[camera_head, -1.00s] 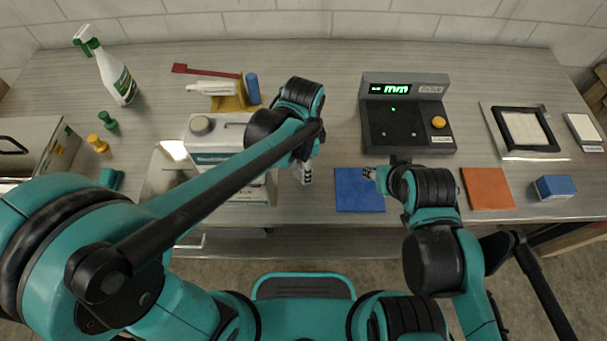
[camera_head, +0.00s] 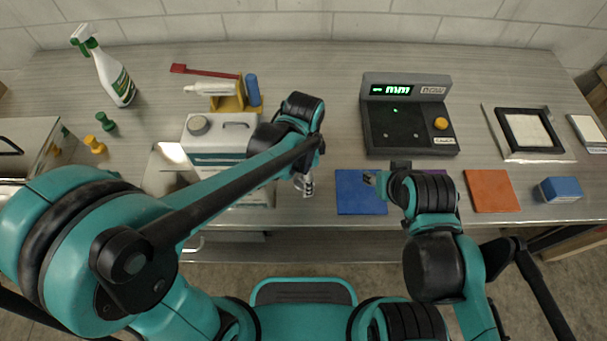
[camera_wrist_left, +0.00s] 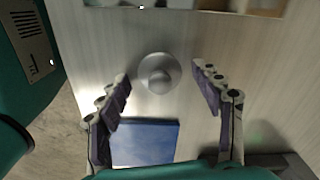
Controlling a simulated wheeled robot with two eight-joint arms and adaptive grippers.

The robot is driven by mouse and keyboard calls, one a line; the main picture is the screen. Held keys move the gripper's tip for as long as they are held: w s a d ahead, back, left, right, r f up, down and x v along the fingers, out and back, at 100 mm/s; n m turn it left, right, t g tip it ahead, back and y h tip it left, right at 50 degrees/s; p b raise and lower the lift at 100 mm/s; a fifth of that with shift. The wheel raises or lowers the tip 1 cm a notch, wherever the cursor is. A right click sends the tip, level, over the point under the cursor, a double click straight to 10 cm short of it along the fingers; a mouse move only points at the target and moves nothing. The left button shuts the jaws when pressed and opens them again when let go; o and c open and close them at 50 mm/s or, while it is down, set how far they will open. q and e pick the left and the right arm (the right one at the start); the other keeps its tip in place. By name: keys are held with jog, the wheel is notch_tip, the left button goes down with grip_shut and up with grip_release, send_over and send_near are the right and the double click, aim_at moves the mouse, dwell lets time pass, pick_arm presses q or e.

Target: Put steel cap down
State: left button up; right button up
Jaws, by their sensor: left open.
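The steel cap (camera_wrist_left: 158,73) is a round silver piece with a raised knob, standing on the bench top in the left wrist view. My left gripper (camera_wrist_left: 162,84) is open, with its fingers apart on either side of the cap and no finger visibly touching it. In the head view my left gripper (camera_head: 305,184) is over the bench near the front edge, left of the blue mat (camera_head: 358,200); I cannot clearly pick out the cap there. My right gripper (camera_head: 370,179) is over the blue mat, too small to read its jaws.
A dark gauge with a lit display (camera_head: 405,125) stands behind the right gripper. An orange mat (camera_head: 492,191) and a blue block (camera_head: 560,189) lie at right.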

pick_arm(q)
jog(key=shift+r, duration=0.1)
jog(key=shift+r+p, duration=0.3)
jog(key=shift+r, duration=0.05)
notch_tip(320, 180, up, 11)
jog(key=p, duration=0.4)
jog(key=shift+r, duration=0.2)
pick_arm(e)
notch_tip(320, 180, up, 4)
jog(key=shift+r, duration=0.2)
